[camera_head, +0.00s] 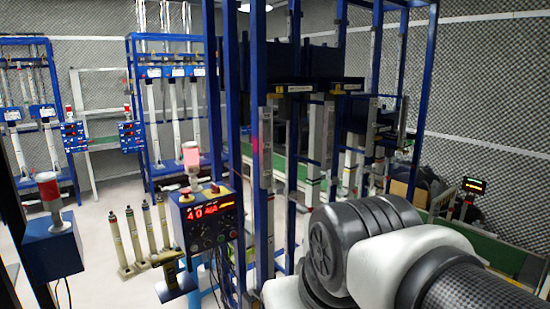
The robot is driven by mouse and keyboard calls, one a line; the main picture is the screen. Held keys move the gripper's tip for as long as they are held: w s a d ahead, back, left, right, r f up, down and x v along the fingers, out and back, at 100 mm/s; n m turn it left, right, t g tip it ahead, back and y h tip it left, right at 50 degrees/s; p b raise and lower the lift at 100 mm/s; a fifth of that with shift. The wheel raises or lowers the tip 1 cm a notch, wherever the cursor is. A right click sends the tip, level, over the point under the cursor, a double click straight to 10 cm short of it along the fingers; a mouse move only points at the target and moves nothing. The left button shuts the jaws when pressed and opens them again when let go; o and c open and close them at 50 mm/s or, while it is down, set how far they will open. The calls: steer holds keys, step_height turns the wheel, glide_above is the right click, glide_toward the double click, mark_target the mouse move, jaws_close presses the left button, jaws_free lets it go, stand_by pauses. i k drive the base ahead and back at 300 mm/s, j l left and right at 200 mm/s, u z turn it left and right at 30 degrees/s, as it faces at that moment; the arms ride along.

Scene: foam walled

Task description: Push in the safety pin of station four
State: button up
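A dark control box (208,232) stands in the middle of the camera_head view, with a lit red display that seems to start with a 4. Its face carries knobs and buttons, and a pink-red lamp (191,155) stands above it. Blue upright frame posts (215,90) rise behind and beside it. I cannot make out a safety pin for certain. My arm's white and black links fill the lower right. My gripper is not in view, so its state and its distance from the box are hidden.
A blue box with a red lamp (54,245) stands at the lower left. Several thin posts (137,235) stand on the floor left of the control box. Blue racks (170,110) line the back. Pale floor (105,210) is open at left. Another lit display (473,186) is at right.

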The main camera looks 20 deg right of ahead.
mark_target(414, 166)
steer(key=i+l+z, duration=0.2)
steer(key=z, duration=0.2)
steer(key=i+l+z, duration=0.25)
steer(key=l+z, duration=0.15)
steer(key=i+l+z, duration=0.2)
steer(key=z, duration=0.2)
steer(key=i+l, duration=0.15)
steer(key=i, duration=0.25)
steer(key=i+l+z, duration=0.1)
steer(key=i, duration=0.35)
